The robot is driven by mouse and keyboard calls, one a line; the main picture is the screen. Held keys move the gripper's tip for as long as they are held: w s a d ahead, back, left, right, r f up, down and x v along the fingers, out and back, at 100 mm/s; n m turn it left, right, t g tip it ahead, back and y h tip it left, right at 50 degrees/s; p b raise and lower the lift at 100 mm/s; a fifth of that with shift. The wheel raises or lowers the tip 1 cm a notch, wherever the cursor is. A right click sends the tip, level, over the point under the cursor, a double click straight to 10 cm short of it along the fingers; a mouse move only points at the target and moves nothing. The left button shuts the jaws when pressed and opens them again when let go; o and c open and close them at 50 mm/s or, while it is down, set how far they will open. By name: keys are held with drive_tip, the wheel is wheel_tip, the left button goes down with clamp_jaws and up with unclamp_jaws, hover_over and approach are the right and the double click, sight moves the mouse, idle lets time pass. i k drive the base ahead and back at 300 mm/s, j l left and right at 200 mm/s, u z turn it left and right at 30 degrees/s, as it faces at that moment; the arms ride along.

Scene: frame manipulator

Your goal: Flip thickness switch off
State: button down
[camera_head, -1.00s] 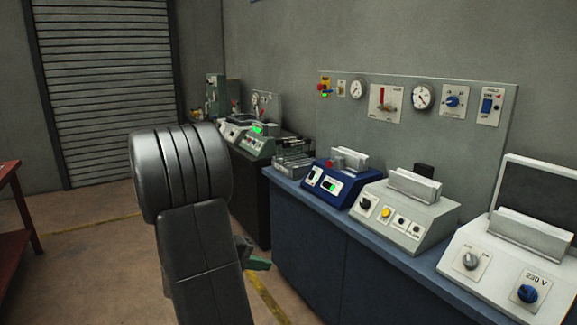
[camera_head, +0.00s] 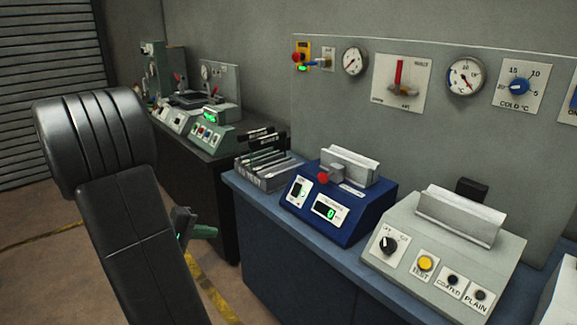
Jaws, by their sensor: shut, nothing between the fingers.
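A blue box-shaped instrument (camera_head: 352,219) stands on the blue bench, with a green lit display (camera_head: 331,209) reading 0. A small dark switch on a white plate (camera_head: 298,191) is on the left of its sloped front. Its label is too small to read, so I cannot tell which setting it is in. A red knob (camera_head: 323,178) and a pale metal block sit on top. My gripper (camera_head: 198,232), dark with green at the fingers, is shut and empty, partly hidden behind my arm. It is left of the blue instrument and apart from it.
A grey instrument (camera_head: 445,252) with a dial and buttons stands right of the blue one. A rack of dark plates (camera_head: 265,172) stands to its left. A panel (camera_head: 430,115) with gauges rises behind. Floor is free left of the bench.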

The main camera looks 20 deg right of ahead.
sight(297, 186)
drive_tip(key=i+l, duration=0.35)
drive_tip(key=l, duration=0.15)
drive_tip(key=i+l, duration=0.35)
drive_tip(key=l, duration=0.2)
